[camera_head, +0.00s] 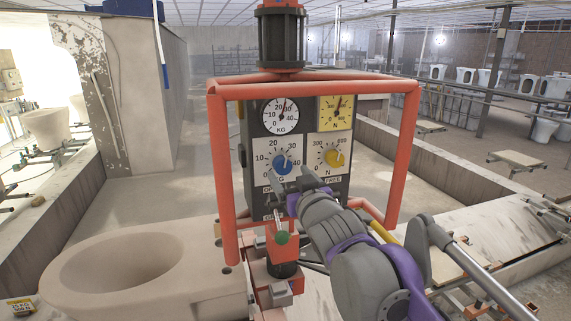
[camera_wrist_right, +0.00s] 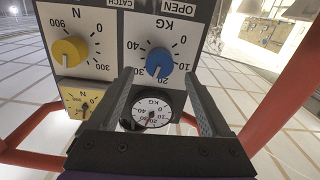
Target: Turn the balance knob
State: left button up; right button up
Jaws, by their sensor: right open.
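A blue knob (camera_head: 281,166) sits on a white KG dial on the dark control box (camera_head: 348,187), and a yellow knob (camera_head: 334,158) sits on an N dial to its right. No label reads "balance"; the blue knob is on the KG scale. My right gripper (camera_head: 290,182) is open and empty just below and in front of the blue knob. In the right wrist view, upside down, the blue knob (camera_wrist_right: 159,63) shows between and beyond the two fingertips (camera_wrist_right: 159,76). I cannot tell how far off it is. My left gripper is not in view.
A white KG gauge (camera_head: 281,116) and a yellow N gauge (camera_head: 337,113) sit above the knobs. An orange tube frame (camera_head: 222,180) surrounds the box.

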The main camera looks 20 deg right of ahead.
aim_at(284, 168)
jog(key=w, duration=0.6)
jog(key=shift+f+p, duration=0.1)
jog(key=shift+p, duration=0.2)
jog(key=shift+s, duration=0.1)
grip_shut()
jog(key=shift+m, duration=0.3)
